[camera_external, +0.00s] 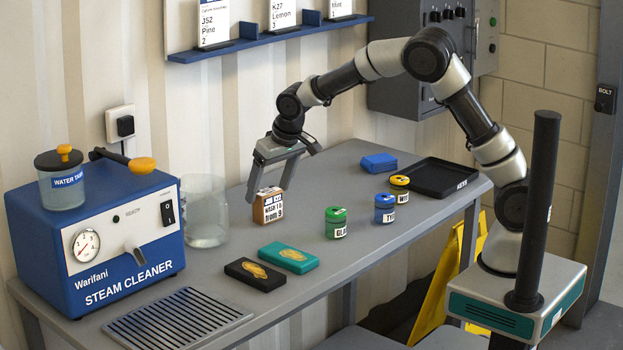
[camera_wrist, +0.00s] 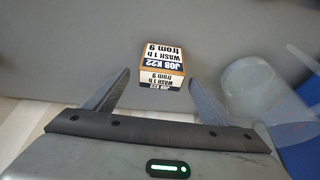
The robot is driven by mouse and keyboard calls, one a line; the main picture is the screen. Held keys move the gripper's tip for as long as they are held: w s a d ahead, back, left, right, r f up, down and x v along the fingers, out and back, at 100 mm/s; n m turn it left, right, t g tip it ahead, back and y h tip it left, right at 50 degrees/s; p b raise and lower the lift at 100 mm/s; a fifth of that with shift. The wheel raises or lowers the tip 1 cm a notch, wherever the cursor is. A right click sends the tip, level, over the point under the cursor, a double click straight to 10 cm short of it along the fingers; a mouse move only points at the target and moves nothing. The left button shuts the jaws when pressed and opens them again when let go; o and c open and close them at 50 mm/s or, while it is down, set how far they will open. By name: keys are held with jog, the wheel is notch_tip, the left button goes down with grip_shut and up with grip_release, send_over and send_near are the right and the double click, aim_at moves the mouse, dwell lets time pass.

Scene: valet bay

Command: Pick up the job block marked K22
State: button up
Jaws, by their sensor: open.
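The job block (camera_external: 268,206) stands on the grey bench, a small box with brown sides and white printed faces. In the wrist view the job block (camera_wrist: 162,63) reads "JOB K22, WASH 1 h, from 9", upside down. My gripper (camera_external: 267,191) points down over the block with its fingers apart. In the wrist view my gripper (camera_wrist: 160,77) has one finger on each side of the block's near part, with a visible gap on both sides. The block is not gripped.
A clear jug (camera_external: 206,212) stands close left of the block, beside the blue steam cleaner (camera_external: 110,235). Black (camera_external: 255,275) and teal (camera_external: 289,257) pads lie in front. Green (camera_external: 336,223), blue (camera_external: 385,208) and yellow (camera_external: 400,188) jars and a black tray (camera_external: 432,178) are to the right.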

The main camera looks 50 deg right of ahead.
jog(key=x, duration=0.5)
jog(key=shift+a+f+b, duration=0.1)
jog(key=shift+f+b, duration=0.25)
jog(key=shift+f, duration=0.05)
